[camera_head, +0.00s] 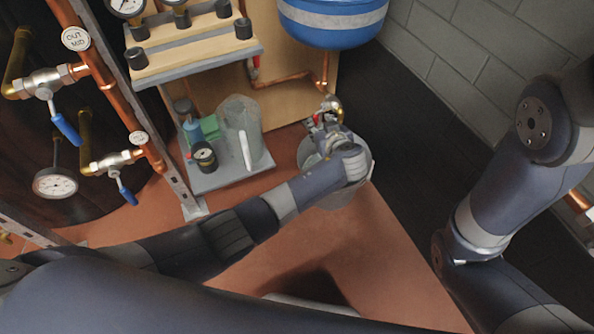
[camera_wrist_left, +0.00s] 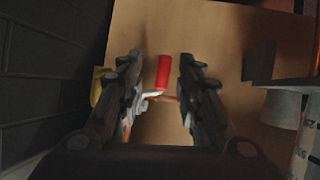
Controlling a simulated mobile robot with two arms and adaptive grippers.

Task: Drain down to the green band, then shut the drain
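A red lever handle (camera_wrist_left: 162,72) shows between the fingers in the left wrist view, with a pale metal stem and a copper-coloured pipe at its lower end. My left gripper (camera_wrist_left: 161,60) is open, with one finger on each side of the red handle and visible gaps to it. Dial gauges stand at the top left (camera_head: 127,5) and left (camera_head: 55,183); I cannot make out a green band. My right gripper is out of view.
A round grey container (camera_head: 350,195) stands on the floor under my left wrist, partly hidden. A blue tank (camera_head: 333,20) hangs above. Blue-handled valves (camera_head: 67,130) line the left.

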